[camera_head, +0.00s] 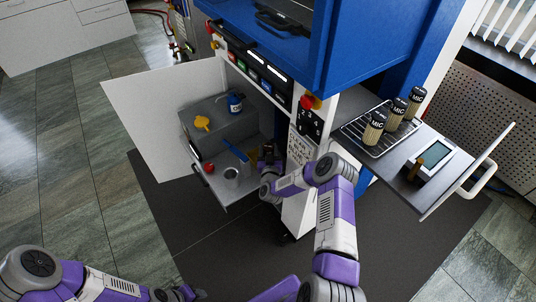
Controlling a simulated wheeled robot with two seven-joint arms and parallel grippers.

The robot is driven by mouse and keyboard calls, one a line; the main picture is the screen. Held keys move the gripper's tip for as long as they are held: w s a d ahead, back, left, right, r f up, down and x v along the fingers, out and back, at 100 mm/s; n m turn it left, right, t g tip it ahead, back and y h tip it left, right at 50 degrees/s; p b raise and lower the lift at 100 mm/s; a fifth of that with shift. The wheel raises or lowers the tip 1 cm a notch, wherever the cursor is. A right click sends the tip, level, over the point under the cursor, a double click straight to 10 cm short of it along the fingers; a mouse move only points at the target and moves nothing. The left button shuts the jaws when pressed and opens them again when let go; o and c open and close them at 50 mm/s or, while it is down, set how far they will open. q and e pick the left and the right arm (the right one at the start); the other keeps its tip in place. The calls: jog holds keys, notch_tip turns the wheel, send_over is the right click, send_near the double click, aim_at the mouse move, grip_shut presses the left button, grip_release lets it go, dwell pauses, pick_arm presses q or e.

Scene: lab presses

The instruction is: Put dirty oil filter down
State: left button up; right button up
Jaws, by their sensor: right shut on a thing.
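My right gripper (268,152) reaches into the open lower cabinet of the blue and white press, beside the pulled-out drawer. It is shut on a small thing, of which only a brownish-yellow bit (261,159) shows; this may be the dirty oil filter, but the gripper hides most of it. Three dark canisters with pale labels reading MIC stand upright on a wire rack (352,131) at the right; the front one (375,128) is nearest. My left arm lies low at the bottom left, and its gripper is out of the picture.
The grey drawer (240,185) holds a metal cup (231,174) and a red item (209,168). Behind it are a yellow item (202,123) and a blue bottle (235,103). An open white door (150,110) bounds the left.

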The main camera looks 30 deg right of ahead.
jog(key=shift+x, duration=0.95)
jog(key=shift+w+f+b, duration=0.1)
jog(key=shift+f+b, duration=0.85)
jog(key=shift+f, duration=0.75)
jog(key=shift+f, duration=0.15)
jog(key=o, duration=1.1)
